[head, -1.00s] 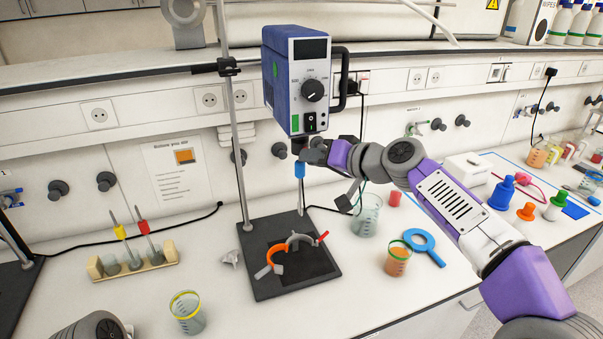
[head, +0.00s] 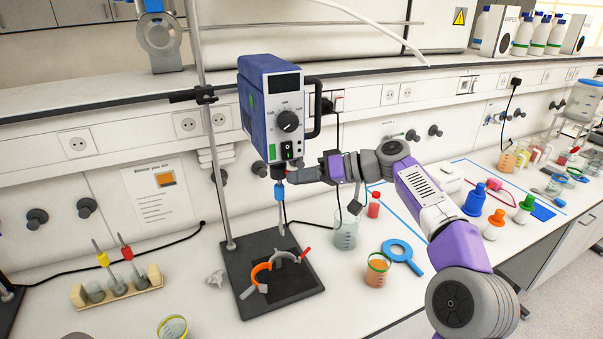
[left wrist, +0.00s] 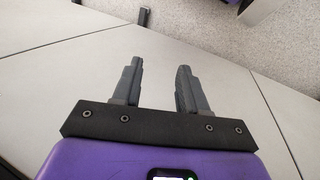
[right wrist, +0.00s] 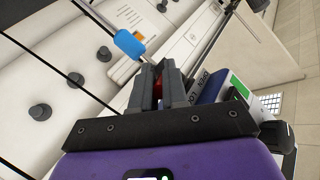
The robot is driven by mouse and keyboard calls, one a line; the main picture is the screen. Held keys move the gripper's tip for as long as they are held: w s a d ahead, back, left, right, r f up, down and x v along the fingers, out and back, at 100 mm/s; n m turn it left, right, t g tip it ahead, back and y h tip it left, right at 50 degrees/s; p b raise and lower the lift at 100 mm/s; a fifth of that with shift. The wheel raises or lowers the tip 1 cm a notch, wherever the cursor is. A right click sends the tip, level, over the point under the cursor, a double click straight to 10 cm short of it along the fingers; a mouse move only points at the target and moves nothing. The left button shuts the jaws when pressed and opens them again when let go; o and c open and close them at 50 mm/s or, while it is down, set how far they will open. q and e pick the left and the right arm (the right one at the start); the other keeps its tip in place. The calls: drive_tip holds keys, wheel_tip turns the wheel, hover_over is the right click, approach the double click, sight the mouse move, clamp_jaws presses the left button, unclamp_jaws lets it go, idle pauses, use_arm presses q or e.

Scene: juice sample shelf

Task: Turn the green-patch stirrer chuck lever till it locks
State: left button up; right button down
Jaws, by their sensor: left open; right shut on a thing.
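The overhead stirrer (head: 273,110) is a blue box with a grey dial front, clamped to a stand; its green patch (head: 272,151) is low on the front. It also shows in the right wrist view with its green patch (right wrist: 238,88). A blue sleeve (head: 280,192) hangs below it on the shaft and shows in the right wrist view (right wrist: 130,43). My right gripper (right wrist: 162,84) is shut on a red piece, seemingly the chuck lever (right wrist: 172,84), just under the stirrer; the fingers mostly hide it. My left gripper (left wrist: 156,84) is open and empty.
The stand's dark base (head: 240,285) holds an orange and grey ring clamp (head: 262,270). A beaker (head: 345,232), an orange-liquid cup (head: 377,270) and a blue ring (head: 402,255) stand to its right. A stirrer-rod rack (head: 118,290) is at left.

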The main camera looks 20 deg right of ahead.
drive_tip(key=shift+r, duration=0.35)
drive_tip(key=c, duration=1.4)
unclamp_jaws()
drive_tip(key=shift+w, duration=0.1)
drive_tip(key=shift+o, duration=1.3)
drive_tip(key=shift+w+f, duration=0.1)
drive_tip(key=shift+f, duration=0.05)
drive_tip(key=v, duration=0.7)
drive_tip(key=shift+s+d+p, duration=0.25)
drive_tip(key=shift+d+p, duration=0.05)
drive_tip(key=shift+p, duration=0.05)
